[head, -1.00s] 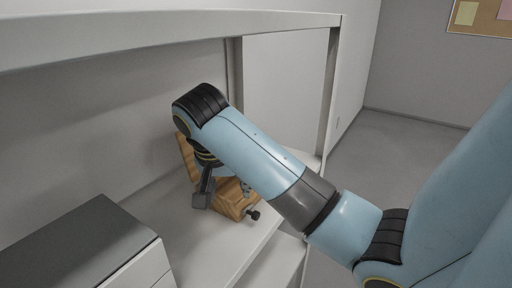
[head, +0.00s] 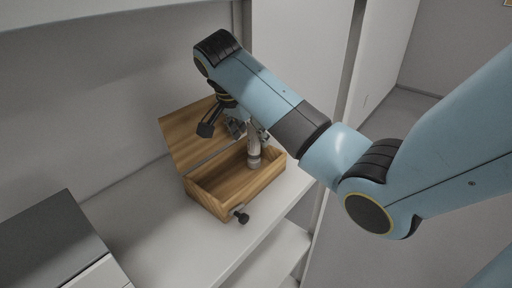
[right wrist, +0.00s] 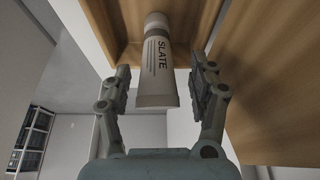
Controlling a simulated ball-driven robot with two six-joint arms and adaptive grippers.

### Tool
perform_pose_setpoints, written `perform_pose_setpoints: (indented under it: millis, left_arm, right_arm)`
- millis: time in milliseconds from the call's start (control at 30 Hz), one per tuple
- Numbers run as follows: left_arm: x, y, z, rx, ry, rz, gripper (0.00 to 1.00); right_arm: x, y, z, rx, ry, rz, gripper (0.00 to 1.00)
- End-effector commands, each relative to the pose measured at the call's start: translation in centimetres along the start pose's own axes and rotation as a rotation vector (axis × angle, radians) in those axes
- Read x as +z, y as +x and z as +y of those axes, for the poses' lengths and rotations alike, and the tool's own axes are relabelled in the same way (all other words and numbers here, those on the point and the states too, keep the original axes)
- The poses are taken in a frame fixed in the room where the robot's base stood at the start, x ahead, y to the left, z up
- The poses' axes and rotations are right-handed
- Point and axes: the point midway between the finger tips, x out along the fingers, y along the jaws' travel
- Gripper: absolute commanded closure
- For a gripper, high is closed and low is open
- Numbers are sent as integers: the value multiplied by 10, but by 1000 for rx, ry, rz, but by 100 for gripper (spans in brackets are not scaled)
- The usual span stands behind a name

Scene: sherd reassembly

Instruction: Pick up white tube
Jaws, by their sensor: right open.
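The white tube (head: 253,147) stands roughly upright in an open wooden box (head: 216,205) on the shelf; its lower end is a grey cap. In the right wrist view the tube (right wrist: 157,62) shows dark lettering reading "SLATE". My right gripper (right wrist: 164,77) is open, with one finger on each side of the tube and visible gaps between them. In the head view the right gripper (head: 240,128) is beside the tube's upper part, partly hidden by my arm. My left gripper is not in view.
The box's raised lid (head: 190,132) stands behind it, and a dark knob (head: 241,215) sticks out at its front. A grey-topped cabinet (head: 45,235) is at the lower left. The white shelf (head: 150,225) is bare between them.

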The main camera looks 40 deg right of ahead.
Motion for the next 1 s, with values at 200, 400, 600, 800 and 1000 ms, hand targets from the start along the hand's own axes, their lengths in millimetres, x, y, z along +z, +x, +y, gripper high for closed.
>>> perform_pose_setpoints:
  millis: [200,400,600,800,1000]
  left_arm:
    - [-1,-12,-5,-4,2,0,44]
    - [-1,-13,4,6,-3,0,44]
    - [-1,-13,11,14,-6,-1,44]
    - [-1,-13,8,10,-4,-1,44]
    - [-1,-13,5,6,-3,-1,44]
  right_arm:
    - [10,32,4,3,-1,0,40]
    - [10,47,3,0,0,-1,40]
    - [10,47,3,-1,0,0,44]
    - [10,47,3,-1,0,0,70]
    - [10,46,3,-1,-1,0,96]
